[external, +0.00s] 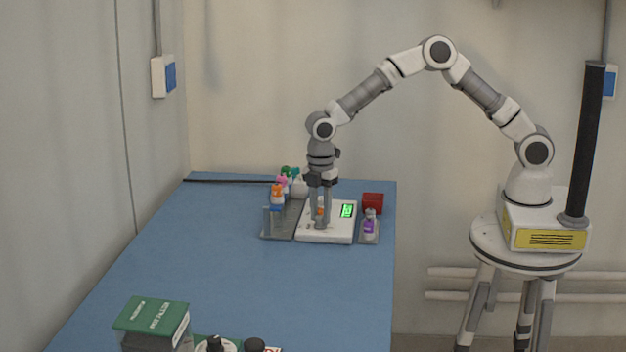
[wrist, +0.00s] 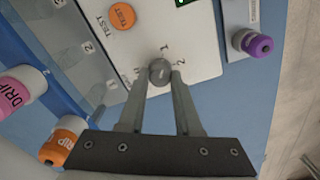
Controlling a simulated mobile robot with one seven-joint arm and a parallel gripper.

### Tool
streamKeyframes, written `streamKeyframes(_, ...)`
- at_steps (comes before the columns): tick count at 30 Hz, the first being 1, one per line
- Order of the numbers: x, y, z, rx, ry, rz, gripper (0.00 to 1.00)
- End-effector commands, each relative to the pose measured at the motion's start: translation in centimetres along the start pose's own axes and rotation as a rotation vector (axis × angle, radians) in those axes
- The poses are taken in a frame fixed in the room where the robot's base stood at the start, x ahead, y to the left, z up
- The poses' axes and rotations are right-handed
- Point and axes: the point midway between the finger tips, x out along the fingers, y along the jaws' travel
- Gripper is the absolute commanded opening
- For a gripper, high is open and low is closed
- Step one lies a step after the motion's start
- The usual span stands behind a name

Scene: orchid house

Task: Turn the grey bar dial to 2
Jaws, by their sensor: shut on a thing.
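The grey bar dial (wrist: 160,70) sits on a white panel (wrist: 205,45) in the wrist view. Marks 0, 1 and 2 are printed around it, with 0 at left, 1 above and 2 at right. Which mark the dial points to cannot be told. My gripper (wrist: 159,84) is shut on the dial, one finger on each side. In the external view my gripper (external: 320,222) points straight down onto the white box (external: 340,236), and its fingers hide the dial.
The box has a lit green display (external: 347,211) and an orange TEST button (wrist: 122,16). A grey rack with bottles (external: 277,195) stands at left. A purple-capped bottle (external: 369,226) and a red block (external: 373,200) are at right.

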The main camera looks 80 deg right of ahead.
Motion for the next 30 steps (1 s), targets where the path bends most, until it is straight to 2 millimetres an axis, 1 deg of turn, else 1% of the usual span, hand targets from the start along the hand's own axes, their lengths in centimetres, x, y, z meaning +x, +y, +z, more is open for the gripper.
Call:
streamKeyframes(8, -0.07, -0.05, -0.11, 0.191, 0.001, 0.001, 0.00)
streamKeyframes(21, -0.09, -0.02, -0.08, 0.604, 0.001, 0.001, 0.00)
streamKeyframes(30, -0.10, -0.01, -0.10, 0.831, 0.002, 0.001, 0.00)
